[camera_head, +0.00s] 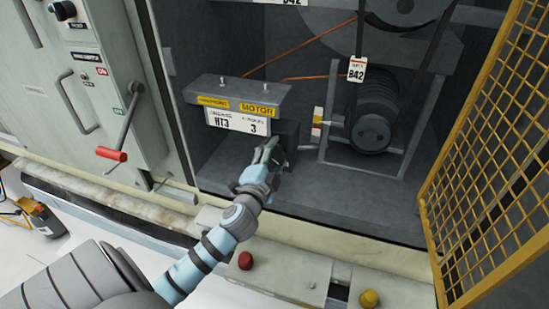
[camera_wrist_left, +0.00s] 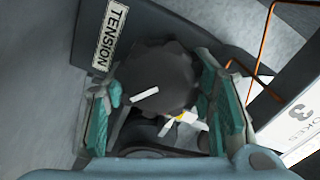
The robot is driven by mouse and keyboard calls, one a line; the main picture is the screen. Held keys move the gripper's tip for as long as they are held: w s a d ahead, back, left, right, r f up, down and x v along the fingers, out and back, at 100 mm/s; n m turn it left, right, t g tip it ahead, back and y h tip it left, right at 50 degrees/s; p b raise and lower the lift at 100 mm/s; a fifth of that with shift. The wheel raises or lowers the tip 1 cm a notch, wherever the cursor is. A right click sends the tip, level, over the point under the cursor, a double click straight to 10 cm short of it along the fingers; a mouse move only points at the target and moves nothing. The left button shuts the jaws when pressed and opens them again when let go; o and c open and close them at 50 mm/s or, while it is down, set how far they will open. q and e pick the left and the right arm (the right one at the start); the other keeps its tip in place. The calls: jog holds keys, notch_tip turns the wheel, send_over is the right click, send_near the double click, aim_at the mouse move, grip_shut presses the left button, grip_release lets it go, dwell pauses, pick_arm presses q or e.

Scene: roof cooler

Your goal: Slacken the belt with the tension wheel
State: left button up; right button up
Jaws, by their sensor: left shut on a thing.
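The tension wheel (camera_wrist_left: 160,72) is a dark knob with a notched rim and a white mark, beside a "TENSION" label (camera_wrist_left: 112,32) in the left wrist view. My left gripper (camera_head: 267,150) is at it, low in the open cabinet below the motor box. In the left wrist view its teal fingers (camera_wrist_left: 165,105) stand on both sides of the wheel, shut on it. In the head view the gripper mostly hides the wheel. My right gripper is out of view.
The grey motor box (camera_head: 240,92) overhangs just above my left gripper. A yellow mesh door (camera_head: 490,150) stands open at the right. A red-handled crank (camera_head: 111,155) sticks out at the left. Red (camera_head: 245,261) and yellow (camera_head: 369,298) knobs stand on the front ledge.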

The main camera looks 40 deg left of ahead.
pick_arm(q)
jog(key=shift+n+b, duration=0.35)
jog(key=shift+n, duration=0.95)
jog(key=o, duration=1.2)
jog(key=v, duration=1.2)
